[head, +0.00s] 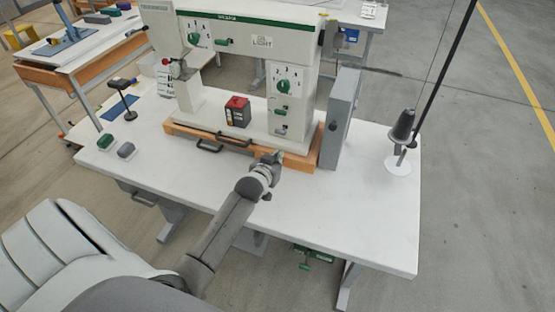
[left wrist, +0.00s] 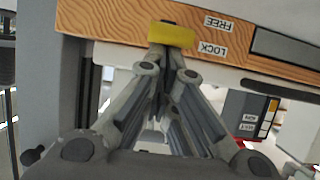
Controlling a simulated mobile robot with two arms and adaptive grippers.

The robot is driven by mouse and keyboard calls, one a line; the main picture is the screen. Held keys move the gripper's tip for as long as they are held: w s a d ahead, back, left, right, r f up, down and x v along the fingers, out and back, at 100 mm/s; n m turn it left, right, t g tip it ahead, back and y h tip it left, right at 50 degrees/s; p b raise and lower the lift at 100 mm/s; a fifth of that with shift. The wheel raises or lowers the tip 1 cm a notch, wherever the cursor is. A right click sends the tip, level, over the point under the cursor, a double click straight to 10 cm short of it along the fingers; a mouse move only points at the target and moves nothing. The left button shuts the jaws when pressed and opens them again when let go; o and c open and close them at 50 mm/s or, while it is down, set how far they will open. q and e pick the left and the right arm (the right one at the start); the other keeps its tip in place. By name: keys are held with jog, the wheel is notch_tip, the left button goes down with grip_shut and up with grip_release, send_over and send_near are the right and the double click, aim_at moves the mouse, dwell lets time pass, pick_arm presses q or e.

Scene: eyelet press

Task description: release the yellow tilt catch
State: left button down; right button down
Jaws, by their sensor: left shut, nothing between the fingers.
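The yellow tilt catch (left wrist: 172,36) shows in the left wrist view on the wooden edge of the machine base, beside labels reading FREE (left wrist: 218,23) and LOCK (left wrist: 212,48). My left gripper (left wrist: 160,30) is shut and empty, with its fingertips at the catch, partly overlapped by it in the picture. I cannot tell whether they touch. In the head view my left gripper (head: 275,158) is at the front of the wooden base (head: 300,161), and the catch cannot be made out there. My right gripper is not in view.
The press (head: 245,45) stands on the wooden base on a white table (head: 350,215). A red and black box (head: 237,112) sits on its bed. A grey upright box (head: 341,120) stands right of the base, near a thread stand (head: 401,128). The front of the table is mostly clear.

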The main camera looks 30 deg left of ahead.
pick_arm(q)
jog(key=shift+s+f+t+b, duration=0.35)
jog(key=shift+t+b, duration=0.05)
jog(key=shift+b, duration=0.15)
jog(key=shift+d+f, duration=0.1)
jog(key=shift+s+d+f, duration=0.1)
jog(key=shift+s+f, duration=0.5)
jog(key=shift+f, duration=0.3)
jog(key=shift+p, duration=0.3)
